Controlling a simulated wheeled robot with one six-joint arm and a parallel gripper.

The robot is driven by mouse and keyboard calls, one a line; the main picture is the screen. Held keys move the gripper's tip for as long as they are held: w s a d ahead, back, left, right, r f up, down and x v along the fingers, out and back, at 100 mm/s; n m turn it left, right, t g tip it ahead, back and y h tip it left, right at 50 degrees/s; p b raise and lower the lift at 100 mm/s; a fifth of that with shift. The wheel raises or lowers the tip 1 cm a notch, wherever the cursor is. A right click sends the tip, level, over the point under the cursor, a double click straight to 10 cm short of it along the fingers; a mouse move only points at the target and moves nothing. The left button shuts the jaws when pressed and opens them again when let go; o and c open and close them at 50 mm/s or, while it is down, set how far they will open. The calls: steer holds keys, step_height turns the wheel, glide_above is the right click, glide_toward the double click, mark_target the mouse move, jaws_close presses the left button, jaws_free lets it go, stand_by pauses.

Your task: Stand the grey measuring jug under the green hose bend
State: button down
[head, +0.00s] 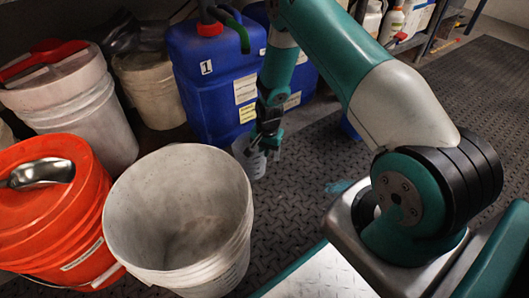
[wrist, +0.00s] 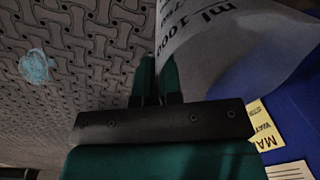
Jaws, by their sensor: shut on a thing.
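The grey measuring jug (head: 250,162) is small and translucent, partly hidden behind the big white bucket's rim. My gripper (head: 266,143) is shut on its side, just in front of the blue canister. In the wrist view the two green fingers (wrist: 157,80) meet at the edge of the jug wall (wrist: 225,45), which carries "1 000 ml" print. The green hose bend (head: 240,32) hangs at the front of the blue canister's top, higher than the jug. I cannot tell whether the jug touches the floor.
The blue canister (head: 212,85) with a red cap stands behind the jug. The big white bucket (head: 125,225) is in front, an orange bucket (head: 60,225) with a metal scoop at left. A blue-green patch (wrist: 36,66) marks the patterned floor, which is clear at right.

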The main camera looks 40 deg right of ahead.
steer(key=shift+f, duration=0.1)
steer(key=c, duration=1.3)
jaws_free()
steer(key=r+p, duration=0.2)
steer(key=r, duration=0.2)
steer(key=r+p, duration=0.3)
steer(key=r, duration=0.1)
steer(key=r+p, duration=0.3)
steer(key=r, duration=0.1)
steer(key=shift+s+d+r, duration=0.15)
steer(key=shift+s, duration=0.2)
